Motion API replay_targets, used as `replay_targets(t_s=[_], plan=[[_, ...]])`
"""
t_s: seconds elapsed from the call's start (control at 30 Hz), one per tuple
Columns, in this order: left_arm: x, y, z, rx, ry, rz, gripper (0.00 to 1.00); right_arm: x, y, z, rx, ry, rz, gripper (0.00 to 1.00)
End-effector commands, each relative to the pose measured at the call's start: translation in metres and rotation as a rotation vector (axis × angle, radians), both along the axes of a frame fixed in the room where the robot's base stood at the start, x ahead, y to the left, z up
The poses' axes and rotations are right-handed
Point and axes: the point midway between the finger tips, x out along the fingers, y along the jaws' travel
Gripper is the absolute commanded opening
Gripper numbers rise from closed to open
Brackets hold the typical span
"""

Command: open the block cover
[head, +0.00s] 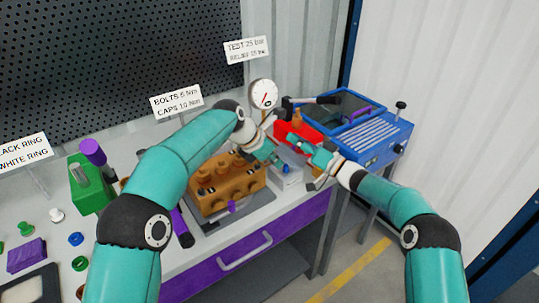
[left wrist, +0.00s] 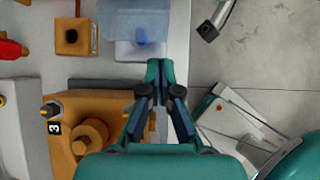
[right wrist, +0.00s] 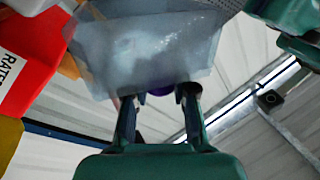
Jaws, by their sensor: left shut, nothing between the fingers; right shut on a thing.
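My right gripper (right wrist: 160,100) is shut on a small purple knob (right wrist: 158,91) at the edge of a translucent grey cover (right wrist: 145,50), which fills the upper middle of the right wrist view. In the head view, my right gripper (head: 305,150) is right of the brown pump block (head: 225,190), beside a red case. My left gripper (left wrist: 160,68) is shut and empty, with its fingertips over the bench edge. The brown block (left wrist: 95,110) lies left of it in the left wrist view.
A grey-white box with a blue knob (head: 286,168) stands right of the block. A pressure gauge (head: 263,94) stands behind. A blue unit (head: 370,130) is at right, a green machine (head: 90,184) at left. Loose caps and rings lie at the bench's left end.

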Motion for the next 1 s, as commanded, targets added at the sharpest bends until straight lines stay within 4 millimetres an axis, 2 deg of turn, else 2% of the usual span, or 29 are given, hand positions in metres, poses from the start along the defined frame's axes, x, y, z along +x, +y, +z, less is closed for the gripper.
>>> replay_targets(t_s=[0.1,0.33,0.7,1.0], plan=[[0.006,-0.009,-0.016,0.0,0.0,-0.001,0.0,0.001,-0.003,0.0,-0.002,-0.002,-0.007,0.0],[0.012,-0.017,-0.03,0.0,0.0,-0.001,0.0,0.001,-0.003,0.0,-0.003,-0.001,-0.007,0.0],[0.012,-0.018,-0.03,0.0,-0.002,-0.002,0.0,0.001,-0.003,-0.001,-0.003,0.0,-0.007,0.0],[0.018,-0.025,-0.017,-0.004,-0.006,0.0,0.0,0.001,-0.002,-0.001,-0.003,-0.001,-0.005,0.0]])
